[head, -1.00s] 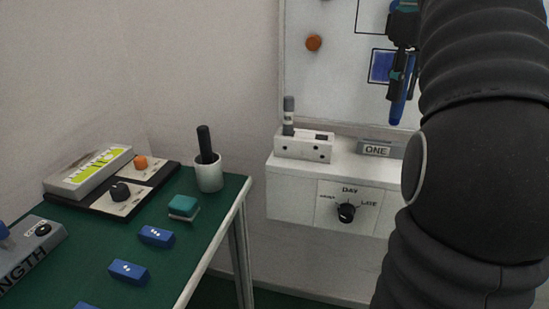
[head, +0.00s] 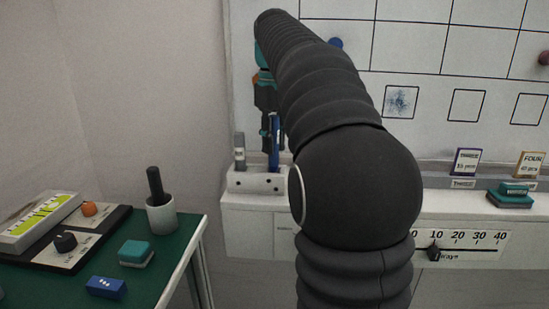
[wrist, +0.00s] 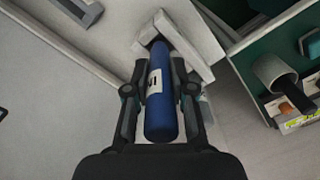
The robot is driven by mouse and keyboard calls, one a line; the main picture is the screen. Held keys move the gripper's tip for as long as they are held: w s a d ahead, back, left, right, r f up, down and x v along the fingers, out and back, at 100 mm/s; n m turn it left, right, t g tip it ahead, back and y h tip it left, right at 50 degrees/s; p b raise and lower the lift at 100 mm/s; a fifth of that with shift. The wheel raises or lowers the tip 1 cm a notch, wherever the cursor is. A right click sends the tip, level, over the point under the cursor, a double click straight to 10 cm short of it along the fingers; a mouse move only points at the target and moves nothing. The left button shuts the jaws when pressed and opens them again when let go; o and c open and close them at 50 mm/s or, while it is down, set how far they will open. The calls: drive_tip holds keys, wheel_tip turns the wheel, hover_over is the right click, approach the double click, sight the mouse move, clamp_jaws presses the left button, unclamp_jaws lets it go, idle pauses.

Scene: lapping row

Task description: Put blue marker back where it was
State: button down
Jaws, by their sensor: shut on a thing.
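The blue marker (head: 275,150) is upright in my gripper (head: 269,122), in front of the whiteboard. The wrist view shows the marker (wrist: 160,112), with a white label, between the two fingers of my gripper (wrist: 160,82), which are shut on it. The white holder block (head: 245,184) sits on the board's ledge, directly below the marker. The marker's lower end meets the block's top edge in the head view; I cannot tell whether it is in a hole. A grey marker (head: 240,155) stands in the block's left part.
A green table (head: 180,248) at left holds a white cup (head: 161,215) with a black-handled tool, a teal eraser (head: 136,252) and a blue block (head: 106,287). On the ledge at right are a teal stamp-like block (head: 512,196) and small cards. A slider scale (head: 460,248) is below.

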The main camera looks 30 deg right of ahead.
sight(276, 116)
drive_tip(key=shift+f+b, duration=0.45)
drive_tip(key=shift+f, duration=1.55)
drive_tip(key=c, duration=1)
unclamp_jaws()
drive_tip(key=shift+r+p, duration=0.85)
drive_tip(key=shift+r, duration=2.95)
drive_tip(key=shift+s+d, duration=0.15)
